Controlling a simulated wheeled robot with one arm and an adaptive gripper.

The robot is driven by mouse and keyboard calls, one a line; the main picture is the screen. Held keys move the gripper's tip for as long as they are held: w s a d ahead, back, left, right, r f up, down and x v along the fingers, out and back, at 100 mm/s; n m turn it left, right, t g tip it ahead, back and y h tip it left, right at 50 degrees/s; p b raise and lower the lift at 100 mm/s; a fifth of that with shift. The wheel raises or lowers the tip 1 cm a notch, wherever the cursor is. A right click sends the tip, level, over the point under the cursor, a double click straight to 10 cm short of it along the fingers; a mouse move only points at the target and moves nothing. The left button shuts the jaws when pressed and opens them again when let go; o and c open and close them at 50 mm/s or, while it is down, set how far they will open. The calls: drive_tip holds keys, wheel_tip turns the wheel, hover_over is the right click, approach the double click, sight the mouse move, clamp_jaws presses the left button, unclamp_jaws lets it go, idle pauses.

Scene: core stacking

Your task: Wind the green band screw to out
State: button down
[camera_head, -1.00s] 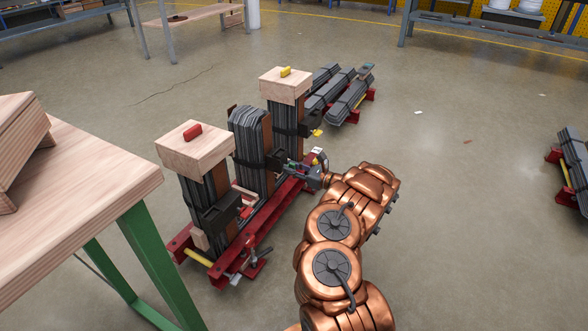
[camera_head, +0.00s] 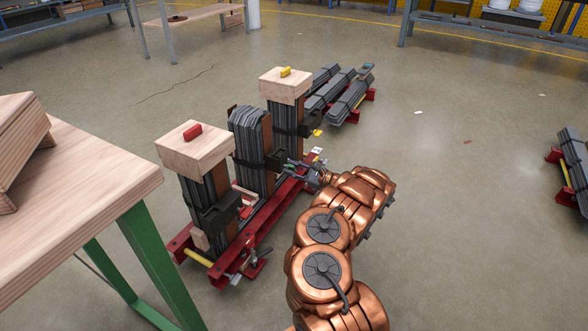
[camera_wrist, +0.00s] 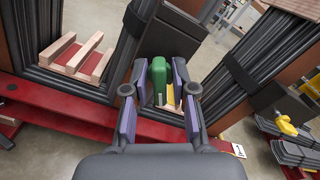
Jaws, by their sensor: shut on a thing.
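The green band screw (camera_wrist: 158,76) shows as a green piece between my fingers in the wrist view, beside a dark band block on the middle core leg. My gripper (camera_wrist: 158,103) is shut on it, with one finger on each side. In the head view my gripper (camera_head: 313,177) is at the right side of the middle core leg (camera_head: 250,138), low near the red base. The green screw is too small to make out clearly there. The thread and how far it is wound cannot be told.
Upright core legs with wood caps, one with a red grip (camera_head: 193,132) and one with a yellow grip (camera_head: 286,71), flank the middle leg on a red base (camera_head: 240,250). A yellow screw (camera_wrist: 284,126) is at right in the wrist view.

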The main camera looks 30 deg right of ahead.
drive_tip(key=shift+a, duration=0.1)
drive_tip(key=n, duration=0.3)
drive_tip(key=shift+n, duration=0.9)
drive_tip(key=n, duration=0.2)
drive_tip(key=shift+n, duration=1.4)
drive_tip(key=n, duration=0.4)
drive_tip(key=shift+n, duration=0.4)
